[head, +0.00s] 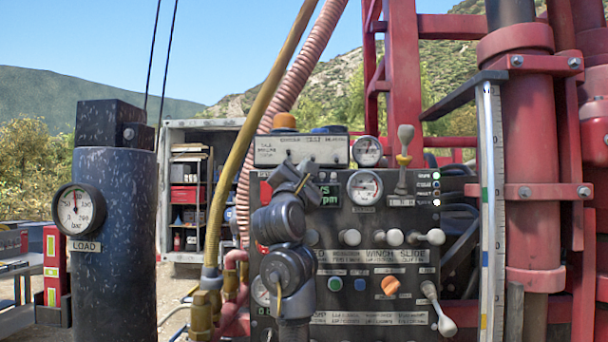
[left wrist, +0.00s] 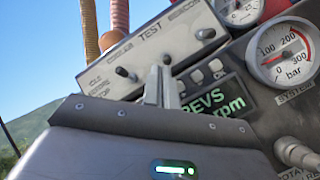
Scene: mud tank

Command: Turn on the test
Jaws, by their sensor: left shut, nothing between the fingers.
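The pale test box (head: 300,151) sits on top of the dark control panel (head: 375,255) in the head view. In the left wrist view this box (left wrist: 185,38) carries the word TEST and a row of small dark toggle switches. The middle toggle (left wrist: 167,59) is just beyond my left fingertips. My left gripper (left wrist: 160,82) is shut and empty, in front of the box's lower edge. I cannot tell whether it touches the toggle. In the head view my left arm covers part of the panel, and the gripper (head: 302,180) is small there. My right gripper is not in view.
A lit green readout (left wrist: 215,92) and a pressure gauge (left wrist: 284,53) lie right of my fingers. A lever with a pale knob (head: 405,145) and several winch knobs stand out from the panel. Hoses (head: 255,110) rise at the left. A red mast (head: 405,70) stands behind.

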